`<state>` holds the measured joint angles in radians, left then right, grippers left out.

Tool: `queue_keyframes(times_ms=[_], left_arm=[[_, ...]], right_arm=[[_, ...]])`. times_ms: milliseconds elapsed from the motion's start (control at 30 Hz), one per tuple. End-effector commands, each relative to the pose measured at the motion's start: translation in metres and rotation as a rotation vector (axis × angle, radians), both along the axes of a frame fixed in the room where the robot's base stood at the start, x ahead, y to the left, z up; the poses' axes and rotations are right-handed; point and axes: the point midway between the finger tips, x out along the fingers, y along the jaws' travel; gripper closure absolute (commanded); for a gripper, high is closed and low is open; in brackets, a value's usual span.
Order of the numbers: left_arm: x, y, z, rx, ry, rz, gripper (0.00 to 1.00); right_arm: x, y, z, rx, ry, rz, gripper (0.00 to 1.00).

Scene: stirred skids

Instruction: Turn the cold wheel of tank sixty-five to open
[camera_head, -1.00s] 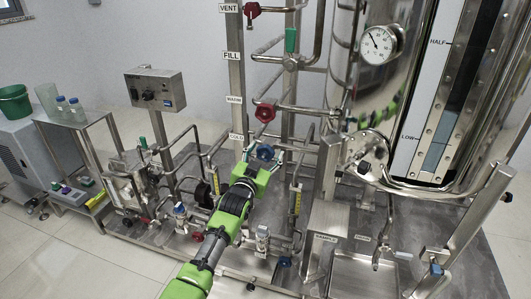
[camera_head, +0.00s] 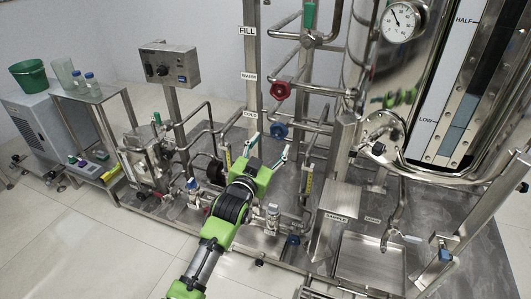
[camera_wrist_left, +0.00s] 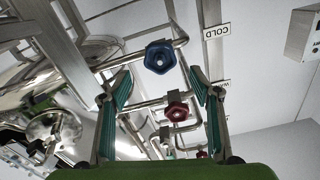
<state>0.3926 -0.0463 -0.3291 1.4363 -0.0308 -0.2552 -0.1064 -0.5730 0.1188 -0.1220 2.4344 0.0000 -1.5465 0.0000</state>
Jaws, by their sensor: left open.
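The cold wheel is the blue handwheel (camera_head: 279,130) beside the COLD label (camera_head: 250,114) on a steel post. My left gripper (camera_head: 270,146) is open and empty, with its fingertips just below the wheel in the head view. In the left wrist view the blue wheel (camera_wrist_left: 160,57) shows whole, beyond and between the two teal fingers (camera_wrist_left: 160,82), apart from them. The steel tank (camera_head: 400,75) stands to the right with a dial and a level gauge. I cannot read its number or tell the valve's state. My right gripper is not in view.
The red WARM wheel (camera_head: 280,90) sits just above the blue one, with a red wheel also in the wrist view (camera_wrist_left: 177,110). Pipes and posts crowd around. A control box (camera_head: 169,63) stands left, a drain tray (camera_head: 372,262) lower right. Open floor lies at lower left.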

Motion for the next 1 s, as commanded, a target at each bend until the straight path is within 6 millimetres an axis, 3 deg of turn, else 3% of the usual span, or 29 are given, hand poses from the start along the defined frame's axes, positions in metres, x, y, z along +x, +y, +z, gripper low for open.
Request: queue_keyframes(times_ms=[100,300,1000], left_arm=[[-0.016,0.005,0.0,0.001,0.0,0.0,0.43],[-0.03,0.01,0.0,0.0,0.0,0.0,0.43],[-0.031,0.01,0.0,0.0,0.0,0.0,0.43]], right_arm=[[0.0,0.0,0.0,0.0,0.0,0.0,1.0],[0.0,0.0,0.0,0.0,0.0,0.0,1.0],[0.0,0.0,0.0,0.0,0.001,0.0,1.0]])
